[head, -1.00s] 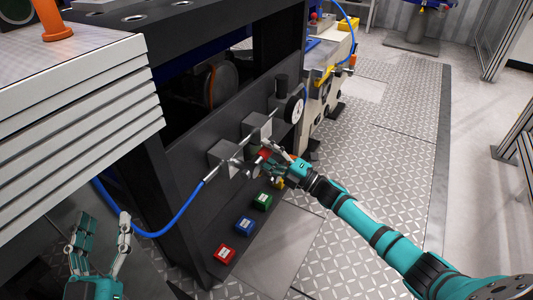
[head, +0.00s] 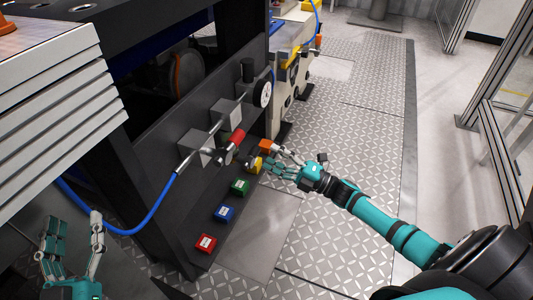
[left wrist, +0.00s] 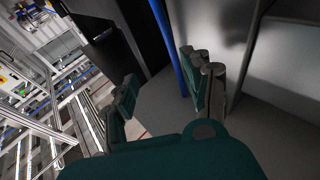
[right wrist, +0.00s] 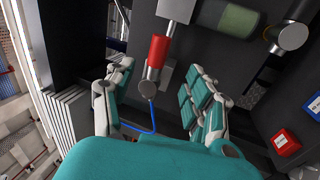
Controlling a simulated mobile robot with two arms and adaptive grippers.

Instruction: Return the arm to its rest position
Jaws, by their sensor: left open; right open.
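My right arm reaches in from the lower right of the head view. Its teal and silver right gripper (head: 287,162) is open and empty, in front of the drive unit's dark panel. It is apart from the red-handled valve (head: 232,140) on the pipe. In the right wrist view the open fingers (right wrist: 160,100) frame the red handle (right wrist: 158,52), which lies beyond them. My left gripper (head: 72,232) is open and empty at the lower left of the head view. Its open fingers also show in the left wrist view (left wrist: 160,90).
A white slatted block (head: 60,90) stands at left. The plated floor (head: 360,120) at right is clear.

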